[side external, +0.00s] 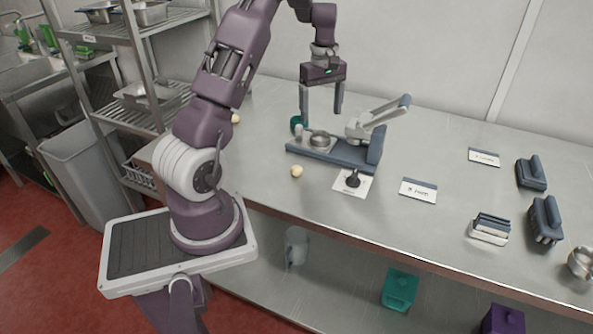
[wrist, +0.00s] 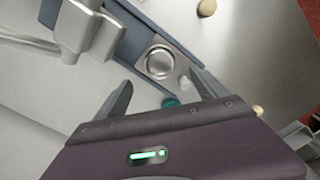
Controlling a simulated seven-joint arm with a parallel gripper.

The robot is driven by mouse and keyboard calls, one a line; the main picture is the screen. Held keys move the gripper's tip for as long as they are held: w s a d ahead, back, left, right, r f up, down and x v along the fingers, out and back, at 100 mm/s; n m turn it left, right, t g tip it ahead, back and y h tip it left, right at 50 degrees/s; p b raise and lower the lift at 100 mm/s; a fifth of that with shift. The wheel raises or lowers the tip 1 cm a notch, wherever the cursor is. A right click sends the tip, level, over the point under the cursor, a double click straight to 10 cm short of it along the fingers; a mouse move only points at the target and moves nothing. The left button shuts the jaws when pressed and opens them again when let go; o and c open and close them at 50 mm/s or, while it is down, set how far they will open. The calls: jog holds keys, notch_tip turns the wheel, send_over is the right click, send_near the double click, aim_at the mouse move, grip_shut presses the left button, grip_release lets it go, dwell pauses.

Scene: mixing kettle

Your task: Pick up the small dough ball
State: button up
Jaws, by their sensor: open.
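A pale dough ball (side external: 297,171) lies on the steel counter in front of the mixer base; it also shows at the top of the wrist view (wrist: 207,7). A second pale ball (side external: 235,118) is further back, partly hidden by my arm in the side view; it shows at the right of the wrist view (wrist: 258,110), beside my gripper's body. I cannot tell surely which ball is smaller. My gripper (side external: 320,112) is open and empty, fingers pointing down, above the back of the mixer. Neither ball is between the fingers.
The grey-blue mixer (side external: 370,150) with its raised head and metal bowl (side external: 319,139) stands below my gripper. A small white cup (side external: 299,130) and a teal item (side external: 296,121) are beside the bowl. Label cards (side external: 418,190) lie right. The counter's front left is clear.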

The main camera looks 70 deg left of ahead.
dwell(0.3)
jog(key=c, duration=0.6)
jog(key=shift+c, duration=0.2)
jog(key=m, duration=0.1)
send_near(296, 173)
notch_tip(296, 173, down, 7)
